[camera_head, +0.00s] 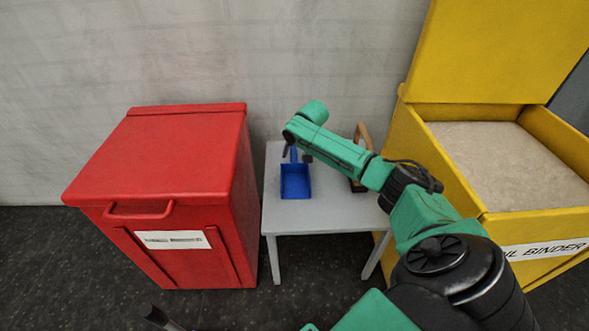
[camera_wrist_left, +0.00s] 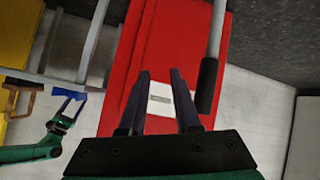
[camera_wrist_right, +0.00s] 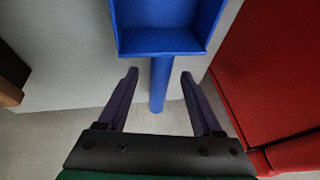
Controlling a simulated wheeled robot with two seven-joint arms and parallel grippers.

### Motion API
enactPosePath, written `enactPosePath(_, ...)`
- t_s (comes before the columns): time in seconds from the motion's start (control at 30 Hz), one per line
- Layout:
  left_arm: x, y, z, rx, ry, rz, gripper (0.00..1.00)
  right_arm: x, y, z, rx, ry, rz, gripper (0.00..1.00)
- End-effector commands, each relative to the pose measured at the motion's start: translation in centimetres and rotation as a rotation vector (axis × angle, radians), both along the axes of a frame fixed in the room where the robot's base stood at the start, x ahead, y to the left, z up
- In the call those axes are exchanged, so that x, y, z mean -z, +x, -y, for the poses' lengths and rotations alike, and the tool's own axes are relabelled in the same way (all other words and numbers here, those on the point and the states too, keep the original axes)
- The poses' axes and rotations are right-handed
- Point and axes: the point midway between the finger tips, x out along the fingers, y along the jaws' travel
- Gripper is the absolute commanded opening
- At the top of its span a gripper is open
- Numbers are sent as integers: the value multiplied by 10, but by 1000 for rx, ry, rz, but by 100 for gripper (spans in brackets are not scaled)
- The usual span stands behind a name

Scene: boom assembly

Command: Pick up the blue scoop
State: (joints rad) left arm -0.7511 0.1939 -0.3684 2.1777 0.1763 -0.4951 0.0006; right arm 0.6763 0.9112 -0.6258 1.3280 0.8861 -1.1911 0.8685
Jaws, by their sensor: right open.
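The blue scoop (camera_head: 295,182) lies on a small grey table, its pan toward me and its handle toward the wall. My right gripper (camera_head: 297,157) is open over the handle. In the right wrist view the scoop's handle (camera_wrist_right: 161,82) runs between the parted fingers (camera_wrist_right: 159,74), with a gap on both sides. The pan (camera_wrist_right: 160,41) is beyond the fingertips. My left gripper (camera_wrist_left: 159,72) is open and empty, with the red box behind it in the left wrist view. The left gripper is not seen in the head view.
The red lidded box (camera_head: 165,160) stands left of the grey table (camera_head: 330,217). An open yellow bin (camera_head: 430,165) with pale granules stands at the right. A brown-handled object (camera_head: 362,135) is on the table, partly hidden by my right arm. A dark-gripped rod (camera_wrist_left: 208,85) stands near the red box.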

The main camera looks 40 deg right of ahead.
Motion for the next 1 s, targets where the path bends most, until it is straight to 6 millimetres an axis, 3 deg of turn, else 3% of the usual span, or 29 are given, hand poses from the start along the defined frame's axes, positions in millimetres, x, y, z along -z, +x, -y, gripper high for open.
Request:
enactPosePath(0.03, 9, -2, 5, -5, -28, 30, 31, 10, 3, 0, 1, 2, 1, 67)
enactPosePath(0.13, 9, -3, 13, -21, -78, 89, 31, 19, 7, 1, 1, 2, 1, 67)
enactPosePath(0.43, 5, -3, 16, -32, -106, 123, 31, 20, 9, 2, 0, -1, 1, 67)
enactPosePath(0.6, 5, -3, 16, -33, -105, 122, 31, 20, 9, 2, 0, 0, 0, 2)
enactPosePath(1.0, 5, -3, 15, -30, -100, 117, 31, 17, 9, 2, 0, -1, 1, 0)
